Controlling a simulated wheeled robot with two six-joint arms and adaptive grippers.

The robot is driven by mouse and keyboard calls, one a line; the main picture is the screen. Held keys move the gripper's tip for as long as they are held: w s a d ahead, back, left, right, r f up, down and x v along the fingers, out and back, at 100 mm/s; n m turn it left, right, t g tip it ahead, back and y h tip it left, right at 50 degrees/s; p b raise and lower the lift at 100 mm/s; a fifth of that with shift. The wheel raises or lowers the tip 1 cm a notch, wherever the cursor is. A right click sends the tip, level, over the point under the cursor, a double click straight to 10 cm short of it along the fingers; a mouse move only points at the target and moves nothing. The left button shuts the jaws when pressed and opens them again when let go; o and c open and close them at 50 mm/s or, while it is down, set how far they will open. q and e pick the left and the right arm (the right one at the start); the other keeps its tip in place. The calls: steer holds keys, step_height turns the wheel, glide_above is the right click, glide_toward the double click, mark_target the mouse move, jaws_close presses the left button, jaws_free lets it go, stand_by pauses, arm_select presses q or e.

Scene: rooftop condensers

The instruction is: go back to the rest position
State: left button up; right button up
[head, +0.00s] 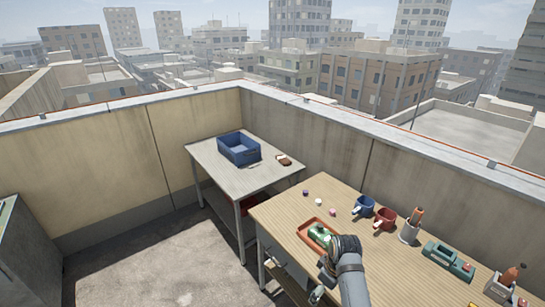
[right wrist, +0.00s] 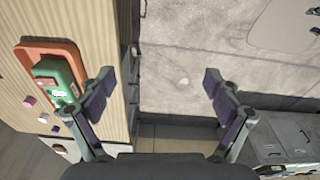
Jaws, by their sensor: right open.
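My right gripper (head: 322,282) is at the front edge of the wooden table (head: 290,222), its arm coming in from the bottom. In the right wrist view its two fingers (right wrist: 158,88) are wide apart with nothing between them, over the concrete floor beside the table edge. An orange tray (right wrist: 36,46) with a green item (right wrist: 52,74) in it lies on the table, left of the fingers. In the head view the tray (head: 308,240) is partly hidden by my right wrist. My left gripper is not in view.
A blue cup (head: 364,206), a red cup (head: 386,219), a pen holder (head: 408,233) and a green device (head: 448,262) stand along the table's back. A blue bin (head: 239,149) sits on a grey table (head: 215,168). The floor (head: 150,260) at left is clear.

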steer(key=s+d+f+m+b, duration=0.15)
steer(key=s+f, duration=0.35)
steer(key=f, duration=0.5)
steer(key=s+d+f+m+h, duration=0.15)
steer(key=s+f, duration=0.35)
steer(key=f, duration=0.5)
steer(key=s+d+f+m+y+b, duration=0.15)
steer(key=s+f, duration=0.25)
steer(key=f, duration=0.6)
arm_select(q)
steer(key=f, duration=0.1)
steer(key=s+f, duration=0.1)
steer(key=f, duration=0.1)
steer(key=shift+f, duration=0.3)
arm_select(e)
steer(key=s+d+f+m, duration=0.1)
steer(key=s+f, duration=0.3)
steer(key=s, duration=0.4)
steer(key=s+d+f+m+h, duration=0.1)
steer(key=s+d+f, duration=0.3)
steer(key=s, duration=0.4)
steer(key=s+d+f+m, duration=0.2)
steer(key=s+d+f, duration=0.1)
steer(key=s, duration=0.6)
steer(key=shift+f+h, duration=0.4)
steer(key=shift+f, duration=0.15)
